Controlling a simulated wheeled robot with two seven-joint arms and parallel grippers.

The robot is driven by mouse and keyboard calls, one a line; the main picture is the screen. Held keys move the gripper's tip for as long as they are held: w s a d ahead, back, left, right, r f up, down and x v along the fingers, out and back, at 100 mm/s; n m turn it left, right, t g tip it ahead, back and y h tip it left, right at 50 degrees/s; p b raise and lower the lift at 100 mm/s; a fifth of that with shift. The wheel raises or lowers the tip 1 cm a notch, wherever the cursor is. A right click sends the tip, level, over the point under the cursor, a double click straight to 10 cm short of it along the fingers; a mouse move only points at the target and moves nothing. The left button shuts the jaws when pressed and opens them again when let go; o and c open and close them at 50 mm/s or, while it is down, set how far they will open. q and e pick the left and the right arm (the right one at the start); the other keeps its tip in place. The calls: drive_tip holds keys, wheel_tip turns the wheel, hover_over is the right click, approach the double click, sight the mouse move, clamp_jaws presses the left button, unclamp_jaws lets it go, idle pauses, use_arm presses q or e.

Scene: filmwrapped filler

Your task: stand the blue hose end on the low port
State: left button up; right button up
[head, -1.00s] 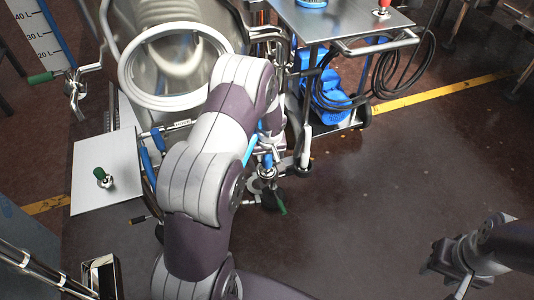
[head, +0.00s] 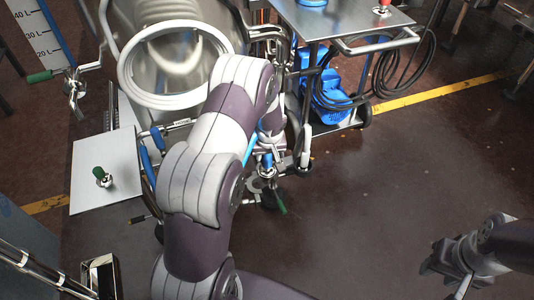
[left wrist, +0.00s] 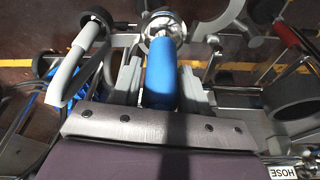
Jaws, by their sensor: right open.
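The blue hose end (left wrist: 161,75) is a blue cylinder between the two fingers of my left gripper (left wrist: 163,82), which look closed against its sides. In the head view my left gripper (head: 268,145) is partly hidden by my arm, and the blue hose end (head: 267,161) shows just below it. A round metal fitting, seemingly the low port (left wrist: 165,28), lies at the far end of the hose end in the left wrist view. Whether they touch I cannot tell. My right gripper (head: 455,272) is open and empty over the floor at lower right.
A steel vessel with a white rim (head: 124,72) stands behind my left arm. A green-handled valve (head: 276,202) is low beside the port. A steel cart (head: 345,18) with black cable (head: 405,65) is at back right.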

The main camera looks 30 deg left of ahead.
use_arm(q)
drive_tip(key=shift+o, duration=1.3)
drive_tip(key=p+v, duration=0.4)
drive_tip(key=v, duration=0.8)
drive_tip(key=shift+r, duration=0.35)
